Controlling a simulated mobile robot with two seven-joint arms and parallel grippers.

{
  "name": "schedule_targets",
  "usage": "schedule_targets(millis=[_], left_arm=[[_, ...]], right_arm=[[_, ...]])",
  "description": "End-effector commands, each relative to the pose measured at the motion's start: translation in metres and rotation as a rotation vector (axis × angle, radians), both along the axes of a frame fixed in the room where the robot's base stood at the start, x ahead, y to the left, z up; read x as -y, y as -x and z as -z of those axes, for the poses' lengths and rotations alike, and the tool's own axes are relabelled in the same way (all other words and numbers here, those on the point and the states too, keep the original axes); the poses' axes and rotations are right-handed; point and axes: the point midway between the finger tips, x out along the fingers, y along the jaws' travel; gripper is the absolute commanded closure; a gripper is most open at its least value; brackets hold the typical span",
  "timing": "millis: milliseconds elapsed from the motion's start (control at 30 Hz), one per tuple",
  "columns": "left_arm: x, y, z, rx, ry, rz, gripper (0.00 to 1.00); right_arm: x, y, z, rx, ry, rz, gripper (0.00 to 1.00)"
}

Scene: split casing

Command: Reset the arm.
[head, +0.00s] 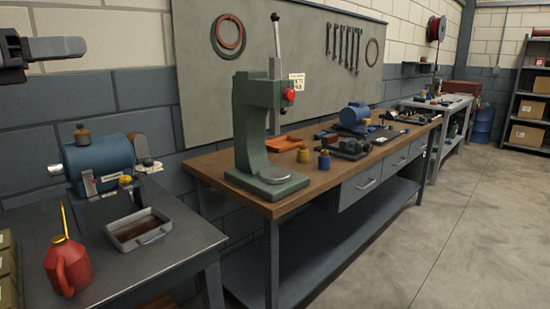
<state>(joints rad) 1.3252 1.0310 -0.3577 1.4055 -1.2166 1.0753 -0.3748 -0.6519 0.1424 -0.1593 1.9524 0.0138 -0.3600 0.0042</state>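My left gripper (76,47) shows at the upper left edge, dark grey, held in the air in front of the wall. It is seen from the side, and I cannot tell whether its fingers are apart or together. No object shows at its tip. It is well above the grey side bench (190,232) and touches nothing that I can see. My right gripper and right arm are outside the view.
A green arbor press (249,125) stands on the wooden workbench (232,190). Beyond it are an orange tray (283,144) and a blue motor (355,115). The side bench holds a red oil can (68,267), metal tray (139,229) and blue grinder (98,160). The right floor is clear.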

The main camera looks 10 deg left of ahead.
Motion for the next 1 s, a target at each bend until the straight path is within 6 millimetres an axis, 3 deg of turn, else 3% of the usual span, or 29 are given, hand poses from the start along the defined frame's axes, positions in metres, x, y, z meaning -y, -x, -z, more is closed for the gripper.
schedule_targets(millis=[200,500,767,1000], left_arm=[[0.057,-0.031,0.061,-0.132,0.231,0.15,0.71],[0.119,-0.05,0.162,-0.402,0.711,0.281,0.71],[0.142,-0.045,0.262,-0.683,1.191,0.248,0.71],[0.149,-0.017,0.368,-0.95,1.649,0.087,0.71]], right_arm=[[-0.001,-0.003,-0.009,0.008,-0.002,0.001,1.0],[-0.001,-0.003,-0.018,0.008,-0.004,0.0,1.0],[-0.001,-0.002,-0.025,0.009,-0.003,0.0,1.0],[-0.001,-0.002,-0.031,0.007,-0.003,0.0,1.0]])
